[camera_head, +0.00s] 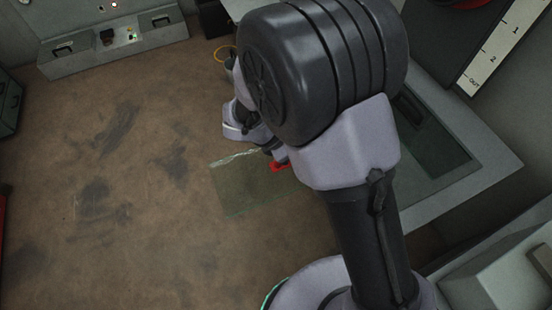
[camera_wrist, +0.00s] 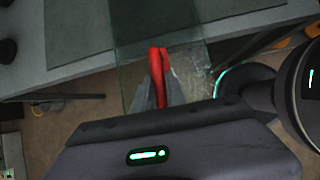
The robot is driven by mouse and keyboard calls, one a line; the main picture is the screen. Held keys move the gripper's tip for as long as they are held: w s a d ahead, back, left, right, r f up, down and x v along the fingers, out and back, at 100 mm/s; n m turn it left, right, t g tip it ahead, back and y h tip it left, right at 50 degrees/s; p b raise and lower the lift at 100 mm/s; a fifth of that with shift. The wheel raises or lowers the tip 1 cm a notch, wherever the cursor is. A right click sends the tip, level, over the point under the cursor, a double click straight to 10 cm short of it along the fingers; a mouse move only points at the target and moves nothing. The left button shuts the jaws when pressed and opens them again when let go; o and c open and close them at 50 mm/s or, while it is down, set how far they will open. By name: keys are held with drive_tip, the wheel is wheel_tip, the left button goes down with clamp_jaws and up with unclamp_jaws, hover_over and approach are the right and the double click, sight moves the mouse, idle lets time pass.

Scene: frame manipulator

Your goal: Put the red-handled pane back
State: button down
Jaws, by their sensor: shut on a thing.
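The glass pane (camera_head: 243,192) is clear and greenish, with a red handle (camera_head: 279,166). In the head view it shows over the brown floor, left of the grey frame, and my arm hides part of it. In the wrist view the red handle (camera_wrist: 158,75) sits between the fingers of my gripper (camera_wrist: 158,88), which is shut on it. The pane (camera_wrist: 130,75) spreads out behind the fingers and overlaps the edge of the grey surface there. The grey frame (camera_head: 497,172) stands at the right with a dark recessed opening, partly hidden by my arm.
A grey control box (camera_head: 120,40) with small lights stands at the back left. A dark panel with a numbered white scale (camera_head: 505,45) is at the upper right. A pale box (camera_head: 505,275) is at the lower right. The brown floor (camera_head: 110,190) at the left is clear.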

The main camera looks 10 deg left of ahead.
drive_tip(key=w+d, duration=0.3)
drive_tip(key=d, duration=0.1)
drive_tip(key=w+d, duration=0.4)
drive_tip(key=d, duration=0.1)
drive_tip(key=w+d, duration=0.4)
drive_tip(key=shift+d+r, duration=0.1)
drive_tip(key=shift+d, duration=0.15)
drive_tip(key=shift+w+d+f+b, duration=0.2)
drive_tip(key=shift+w+d, duration=0.35)
drive_tip(key=shift+d, duration=0.2)
drive_tip(key=shift+w+d+f+b, duration=0.15)
drive_tip(key=shift+w+d+f, duration=0.05)
drive_tip(key=shift+w+d, duration=0.45)
drive_tip(key=c, duration=1.4)
unclamp_jaws()
drive_tip(key=shift+s+d, duration=0.1)
drive_tip(key=shift+s, duration=0.05)
drive_tip(key=shift+o, duration=0.2)
